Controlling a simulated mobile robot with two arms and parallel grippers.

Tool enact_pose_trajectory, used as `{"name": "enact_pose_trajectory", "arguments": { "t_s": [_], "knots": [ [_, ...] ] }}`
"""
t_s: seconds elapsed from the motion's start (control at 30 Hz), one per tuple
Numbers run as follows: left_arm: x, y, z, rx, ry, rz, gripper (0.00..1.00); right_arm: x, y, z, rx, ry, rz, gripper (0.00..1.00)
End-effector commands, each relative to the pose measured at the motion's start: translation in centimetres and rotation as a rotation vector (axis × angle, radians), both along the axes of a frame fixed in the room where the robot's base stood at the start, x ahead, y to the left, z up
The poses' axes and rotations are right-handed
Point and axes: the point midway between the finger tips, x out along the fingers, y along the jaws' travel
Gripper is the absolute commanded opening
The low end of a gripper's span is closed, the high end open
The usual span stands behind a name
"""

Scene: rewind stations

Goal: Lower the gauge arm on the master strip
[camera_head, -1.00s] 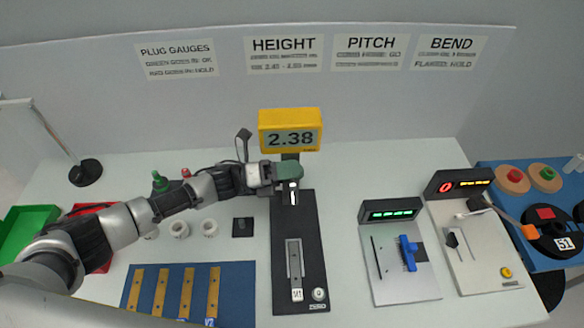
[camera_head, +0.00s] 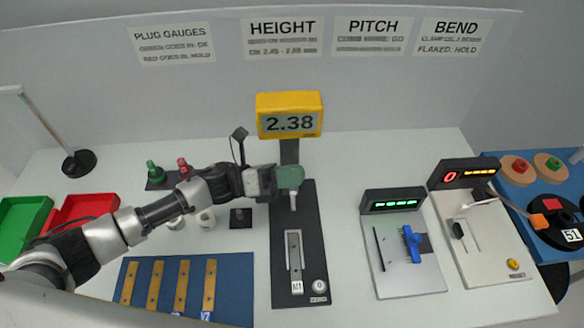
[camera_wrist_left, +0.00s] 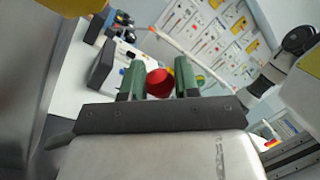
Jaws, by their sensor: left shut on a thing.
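The height gauge has a yellow display (camera_head: 290,122) reading 2.38, a dark column (camera_head: 290,152) and a black base (camera_head: 312,225). A metal strip labelled M1, the master strip (camera_head: 294,250), lies lengthwise in the base slot. My left gripper (camera_head: 290,178) is at the gauge column, above the far end of the base. Its green fingers are shut on a red round knob (camera_wrist_left: 160,82), seen between them in the left wrist view. The gauge arm is mostly hidden behind the fingers; a pale tip (camera_head: 294,200) shows below them. My right gripper is not in view.
A blue mat (camera_head: 232,280) with several brass strips lies left of the gauge. Green (camera_head: 155,170) and red (camera_head: 183,167) plug gauges stand behind my left arm. The pitch (camera_head: 402,272) and bend (camera_head: 486,270) stations stand right. Bare table lies between gauge and pitch station.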

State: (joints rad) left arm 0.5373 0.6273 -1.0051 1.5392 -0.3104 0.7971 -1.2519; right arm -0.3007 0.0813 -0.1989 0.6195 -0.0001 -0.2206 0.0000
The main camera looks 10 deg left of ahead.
Motion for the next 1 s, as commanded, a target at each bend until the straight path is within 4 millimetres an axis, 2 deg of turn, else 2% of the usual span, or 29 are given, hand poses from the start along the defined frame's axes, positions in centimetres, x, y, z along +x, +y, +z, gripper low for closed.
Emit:
{"name": "enact_pose_trajectory", "arguments": {
  "t_s": [0.03, 0.4, 0.63, 1.0],
  "knots": [
    [-0.7, -0.1, -1.1, 0.006, -0.033, 0.0, 0.0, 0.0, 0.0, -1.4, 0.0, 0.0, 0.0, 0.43],
    [-4.0, -0.7, -3.0, 0.054, -0.27, -0.001, 0.0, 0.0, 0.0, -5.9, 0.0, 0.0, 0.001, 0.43],
    [-4.9, -1.0, -3.5, 0.069, -0.343, 0.001, 0.0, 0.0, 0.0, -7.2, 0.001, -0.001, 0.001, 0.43],
    [-5.1, -1.0, -3.5, 0.074, -0.364, 0.0, 0.0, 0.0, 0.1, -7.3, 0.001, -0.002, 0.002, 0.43]
  ]
}}
